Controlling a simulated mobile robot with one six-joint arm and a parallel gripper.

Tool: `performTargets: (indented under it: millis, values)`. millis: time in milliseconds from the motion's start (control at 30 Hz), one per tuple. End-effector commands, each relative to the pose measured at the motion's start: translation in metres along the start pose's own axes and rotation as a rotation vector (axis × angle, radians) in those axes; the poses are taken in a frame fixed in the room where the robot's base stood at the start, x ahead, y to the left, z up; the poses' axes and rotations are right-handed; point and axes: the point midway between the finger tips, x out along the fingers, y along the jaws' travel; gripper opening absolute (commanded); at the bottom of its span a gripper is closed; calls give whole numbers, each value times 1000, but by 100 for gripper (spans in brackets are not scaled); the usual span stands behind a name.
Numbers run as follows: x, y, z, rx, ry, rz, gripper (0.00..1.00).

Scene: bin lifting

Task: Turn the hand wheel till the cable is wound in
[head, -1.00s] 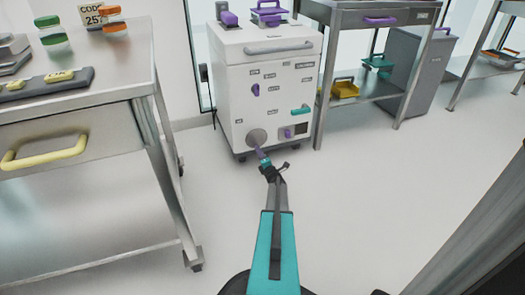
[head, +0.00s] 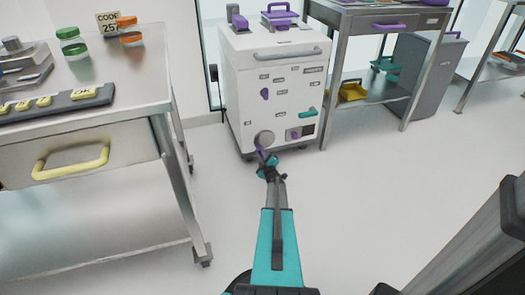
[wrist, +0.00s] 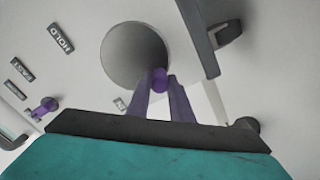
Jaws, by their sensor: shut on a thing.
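The hand wheel (head: 265,137) is a plain grey disc low on the front of a white cabinet (head: 290,90). It also shows in the wrist view (wrist: 128,52), with a small purple knob (wrist: 158,76) at its lower right edge there. My gripper (head: 261,152) is at the bottom of the wheel in the head view. In the wrist view its two purple fingers (wrist: 160,88) are closed on the knob, one on each side. I cannot make out the cable for certain in either view.
A steel bench with a yellow-handled drawer (head: 75,160) stands at the left. A steel table (head: 375,25) stands right of the cabinet. A purple knob (head: 265,94) and a teal handle (head: 307,112) are on the cabinet's front. The floor (head: 400,200) between is clear.

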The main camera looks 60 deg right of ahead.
Motion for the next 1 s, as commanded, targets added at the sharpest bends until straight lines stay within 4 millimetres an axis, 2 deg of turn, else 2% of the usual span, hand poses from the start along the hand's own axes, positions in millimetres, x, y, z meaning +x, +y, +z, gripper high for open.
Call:
performTargets:
  millis: [400, 1000]
  values:
    - [-1, 10, -13, 300, -2, 2, 0]
    - [-1, 12, -14, 371, -2, 3, 0]
